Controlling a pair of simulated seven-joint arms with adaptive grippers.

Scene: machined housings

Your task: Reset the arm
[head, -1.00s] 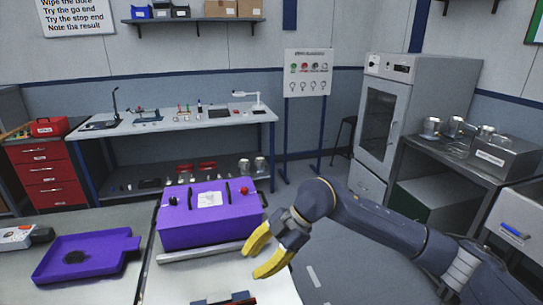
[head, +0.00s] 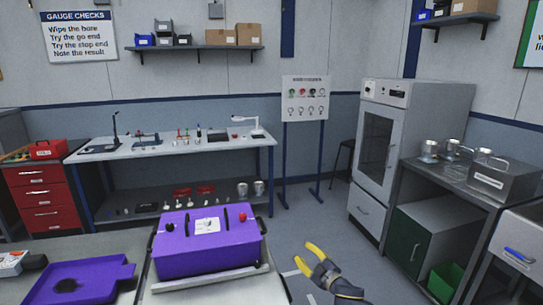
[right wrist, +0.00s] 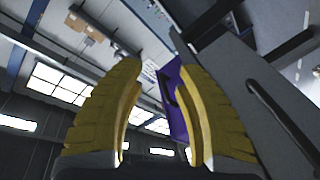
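My right gripper (head: 318,262) has yellow fingers and is low in the head view, to the right of the purple box. Its fingers are apart with nothing between them. In the right wrist view the right gripper (right wrist: 160,100) also shows open, with part of the purple box (right wrist: 178,100) seen beyond the fingers. The purple box (head: 190,262) stands on the near bench, with black handles, a white label and a red knob on top. My left gripper is not in the head view.
A purple tray (head: 95,275) lies on the bench at the left. A workbench (head: 215,148) with tools stands at the back. A grey cabinet (head: 345,185) and a side table (head: 455,178) stand at the right. Floor shows around my right gripper.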

